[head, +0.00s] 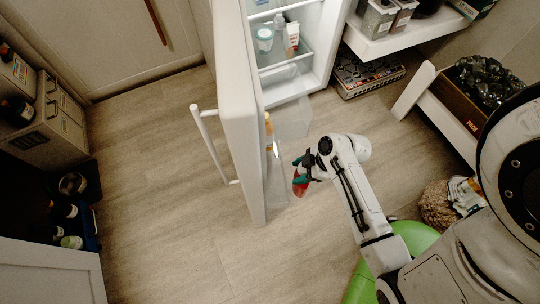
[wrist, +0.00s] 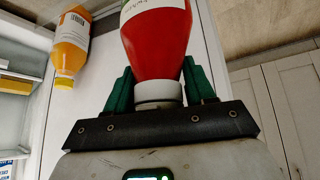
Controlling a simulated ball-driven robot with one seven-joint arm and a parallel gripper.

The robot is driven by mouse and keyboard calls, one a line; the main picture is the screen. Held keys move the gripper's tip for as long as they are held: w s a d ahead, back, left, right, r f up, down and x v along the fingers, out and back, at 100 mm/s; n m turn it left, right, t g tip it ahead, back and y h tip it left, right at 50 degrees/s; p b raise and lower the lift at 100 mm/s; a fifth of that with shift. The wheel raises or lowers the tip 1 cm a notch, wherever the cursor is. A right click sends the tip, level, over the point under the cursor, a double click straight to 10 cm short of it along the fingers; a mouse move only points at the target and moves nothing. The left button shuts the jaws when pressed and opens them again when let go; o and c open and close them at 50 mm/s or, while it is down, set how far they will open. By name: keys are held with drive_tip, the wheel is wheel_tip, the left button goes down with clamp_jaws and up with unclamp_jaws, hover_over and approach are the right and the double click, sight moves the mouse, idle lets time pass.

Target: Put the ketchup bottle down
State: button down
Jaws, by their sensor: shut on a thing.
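The ketchup bottle is red with a white label and a white cap, and it shows large in the wrist view (wrist: 157,45). My gripper (wrist: 158,82) is shut on it, with one green finger on each side near the cap end. The bottle's far end is cut off by the top of the wrist view. In the head view my gripper (head: 302,168) is beside the inner side of the open fridge door (head: 243,110), and the red bottle (head: 300,186) shows small at its fingers. I see no surface touching the bottle.
An orange bottle (wrist: 70,45) with a yellow cap is by the door, left of the ketchup. The open fridge (head: 290,88) holds a tub (head: 264,38) and a tube (head: 292,36). Shelves with boxes stand at right. The floor (head: 170,150) left of the door is clear.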

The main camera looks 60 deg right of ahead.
drive_tip(key=w+d+f+b, duration=0.3)
drive_tip(key=w+f+b, duration=0.6)
drive_tip(key=w+f, duration=0.3)
drive_tip(key=shift+w+d+f, duration=0.35)
drive_tip(key=shift+w+d, duration=0.05)
drive_tip(key=shift+w, duration=0.3)
drive_tip(key=shift+f, duration=0.2)
drive_tip(key=shift+c, duration=1.9)
unclamp_jaws()
